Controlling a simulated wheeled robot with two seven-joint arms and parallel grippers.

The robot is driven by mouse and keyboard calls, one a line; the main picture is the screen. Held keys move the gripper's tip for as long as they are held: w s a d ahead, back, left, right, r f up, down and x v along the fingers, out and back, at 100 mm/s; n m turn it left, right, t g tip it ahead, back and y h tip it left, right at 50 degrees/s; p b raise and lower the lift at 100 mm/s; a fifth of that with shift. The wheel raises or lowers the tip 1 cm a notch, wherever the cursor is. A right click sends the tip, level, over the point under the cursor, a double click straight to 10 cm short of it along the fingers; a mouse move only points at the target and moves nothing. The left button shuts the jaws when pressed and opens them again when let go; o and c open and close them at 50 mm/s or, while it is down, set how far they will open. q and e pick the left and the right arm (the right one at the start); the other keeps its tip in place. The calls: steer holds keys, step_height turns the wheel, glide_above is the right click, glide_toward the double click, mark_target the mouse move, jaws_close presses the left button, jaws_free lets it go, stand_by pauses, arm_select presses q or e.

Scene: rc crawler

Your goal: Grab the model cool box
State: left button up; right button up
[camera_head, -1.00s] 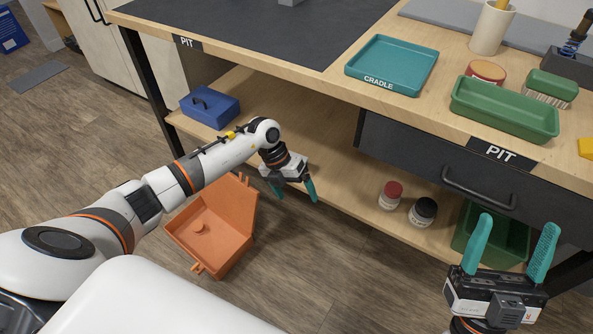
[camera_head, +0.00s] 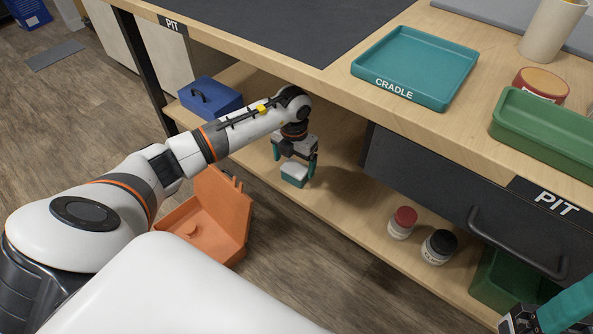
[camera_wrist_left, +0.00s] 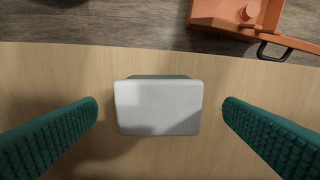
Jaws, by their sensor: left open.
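The model cool box (camera_head: 294,178) has a white lid and a teal body and stands on the lower wooden shelf. My left gripper (camera_head: 294,162) is open just above and around it, pointing down. In the left wrist view the white lid (camera_wrist_left: 158,107) lies between the two teal fingers (camera_wrist_left: 160,112), with a gap on each side. Most of the teal body is hidden under the lid there. My right gripper (camera_head: 548,318) is cut off at the bottom right corner, with only part of it showing.
An open orange case (camera_head: 215,220) lies on the floor before the shelf. A blue box (camera_head: 210,100), two jars (camera_head: 403,222) and a green bin (camera_head: 500,278) are on the shelf. The worktop above carries a teal CRADLE tray (camera_head: 415,65).

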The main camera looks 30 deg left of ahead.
mark_target(295, 167)
arm_select(q)
step_height(295, 167, down, 4)
steer(key=shift+w+f+b, duration=0.15)
steer(key=shift+b, duration=0.75)
steer(key=shift+c, duration=0.5)
steer(key=c, duration=1)
